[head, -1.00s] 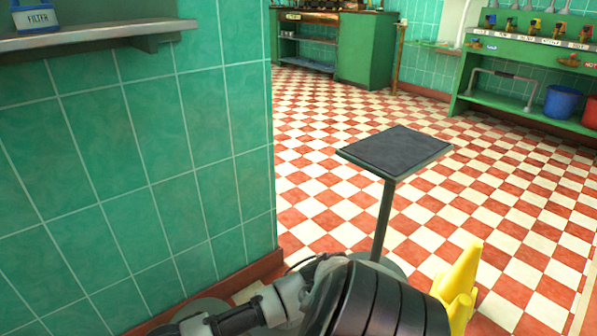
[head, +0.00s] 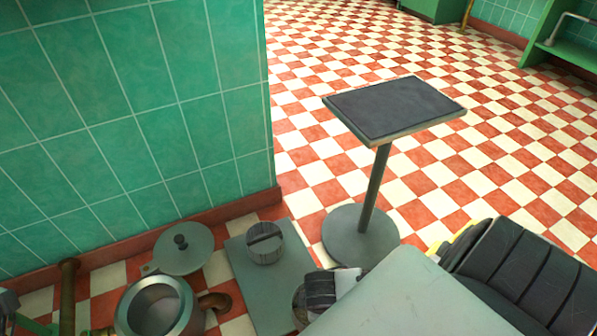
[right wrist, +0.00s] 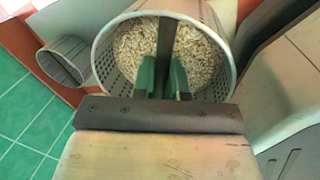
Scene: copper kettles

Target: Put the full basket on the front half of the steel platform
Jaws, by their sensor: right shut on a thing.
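The full basket (right wrist: 226,62) is a round perforated metal basket filled with pale grain. In the right wrist view my right gripper (right wrist: 164,78) is shut on the dark bar across its mouth. In the head view my right gripper (head: 322,290) is low at the bottom middle; it and my arm hide most of the basket. The low grey slab that I take as the steel platform (head: 243,287) lies left of it. A smaller round vessel with a bar across its top (head: 264,245) stands on its far part. Whether the full basket touches the platform cannot be told.
An open metal pot (head: 188,312) and a round knobbed lid (head: 183,262) are left of the platform. A pedestal with a dark top (head: 395,105) stands behind. A green tiled wall (head: 130,100) closes the left. Checkered floor is open at the right.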

